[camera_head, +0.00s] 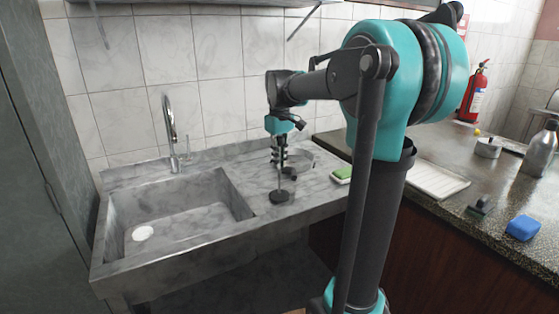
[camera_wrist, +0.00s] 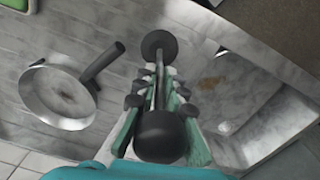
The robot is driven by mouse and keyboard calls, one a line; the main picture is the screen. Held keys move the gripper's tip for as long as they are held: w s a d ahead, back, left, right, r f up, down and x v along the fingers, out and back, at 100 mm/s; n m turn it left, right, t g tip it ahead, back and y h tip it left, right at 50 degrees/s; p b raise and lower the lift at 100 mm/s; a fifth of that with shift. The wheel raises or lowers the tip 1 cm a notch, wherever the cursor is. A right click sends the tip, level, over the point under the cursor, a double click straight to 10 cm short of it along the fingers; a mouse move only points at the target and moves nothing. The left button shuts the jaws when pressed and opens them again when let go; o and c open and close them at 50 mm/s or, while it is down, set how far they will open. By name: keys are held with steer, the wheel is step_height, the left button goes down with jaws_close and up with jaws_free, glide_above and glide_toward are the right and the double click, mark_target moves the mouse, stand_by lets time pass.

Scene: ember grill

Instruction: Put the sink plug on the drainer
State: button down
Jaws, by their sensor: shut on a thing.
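The sink plug is a dark disc (camera_head: 279,196) on a thin upright stem in the head view. In the wrist view its disc (camera_wrist: 159,44) shows beyond the fingertips, and a black knob (camera_wrist: 160,136) sits close to my palm. My gripper (camera_head: 279,160) points down, shut on the stem between disc and knob. The drainer (camera_head: 318,187) seems to be the flat stone surface right of the basin; its lined surface (camera_wrist: 115,25) fills the left of the wrist view. The disc is over the drainer near the basin's edge; I cannot tell whether it touches.
The stone basin (camera_head: 185,228) lies left, with a pale round drain (camera_head: 143,233) and a tap (camera_head: 171,130) behind. A pan (camera_wrist: 62,96) lies beside my gripper. A green-and-white sponge (camera_head: 342,174) is at the right. The dark counter holds a white ribbed tray (camera_head: 435,180) and a blue block (camera_head: 522,228).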

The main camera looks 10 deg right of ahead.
steer(key=shift+f, duration=0.15)
steer(key=c, duration=1.6)
jaws_free()
step_height(320, 180, up, 12)
steer(key=shift+r, duration=0.2)
